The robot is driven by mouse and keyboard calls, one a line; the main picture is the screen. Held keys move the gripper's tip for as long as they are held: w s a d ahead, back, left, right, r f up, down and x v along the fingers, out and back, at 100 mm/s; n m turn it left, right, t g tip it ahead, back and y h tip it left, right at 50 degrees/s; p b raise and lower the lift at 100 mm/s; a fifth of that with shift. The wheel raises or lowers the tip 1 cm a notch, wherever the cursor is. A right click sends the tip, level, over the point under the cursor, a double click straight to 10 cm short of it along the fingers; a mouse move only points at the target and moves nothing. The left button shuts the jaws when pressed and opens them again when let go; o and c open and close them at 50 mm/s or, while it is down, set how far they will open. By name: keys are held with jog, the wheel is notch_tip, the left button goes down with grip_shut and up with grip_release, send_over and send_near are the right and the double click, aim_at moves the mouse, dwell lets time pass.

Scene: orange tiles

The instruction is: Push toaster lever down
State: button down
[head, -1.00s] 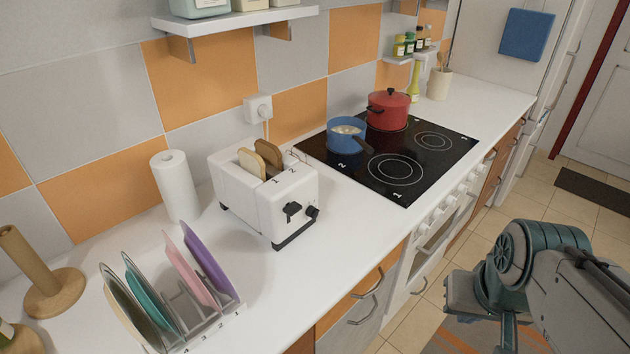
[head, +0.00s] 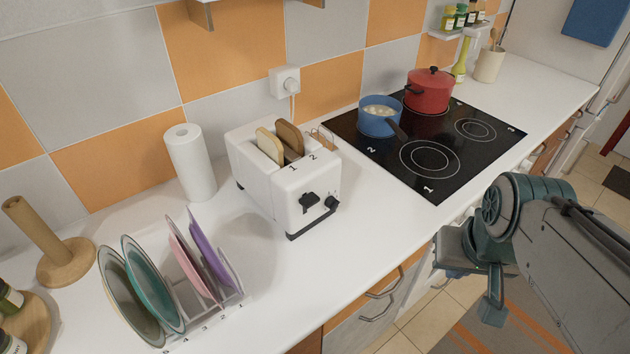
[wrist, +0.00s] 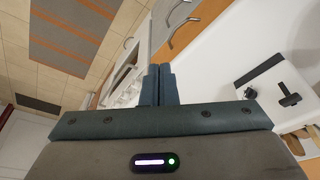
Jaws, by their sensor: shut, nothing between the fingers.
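The white toaster (head: 262,190) stands on the counter, with two slices of bread (head: 290,137) sticking up out of its slots. Its black lever (head: 309,200) is on the front face, beside a black round knob (head: 332,203). In the wrist view, the lever (wrist: 289,99) is at the right edge, and the toaster is partly cut off there. My gripper (wrist: 158,84) is shut and empty, its two fingertips together. It is well to the side of the toaster, apart from the lever. In the head view my gripper (head: 492,306) hangs at the right, beyond the counter's front edge.
A dish rack with several plates (head: 140,285) and a paper towel roll (head: 190,165) stand left of the toaster. A black cooktop (head: 455,140) with a blue pan (head: 378,117) and red pot (head: 428,92) is to its right. The counter (head: 345,250) before the toaster is clear.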

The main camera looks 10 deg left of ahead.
jog(key=w+a+r+n+g+y+p, duration=0.15)
jog(key=w+a+r+n, duration=0.3)
jog(key=w+a, duration=0.5)
jog(key=n+p, duration=0.2)
jog(key=n, duration=0.1)
send_near(310, 200)
jog(key=shift+w+a+r+g+h, duration=0.3)
jog(key=shift+w+r+g+h, duration=0.05)
jog(key=f+b, duration=0.1)
jog(key=f, duration=0.1)
jog(key=f+b, duration=0.4)
jog(key=f, duration=0.1)
jog(key=shift+w+a, duration=0.2)
jog(key=shift+w, duration=0.1)
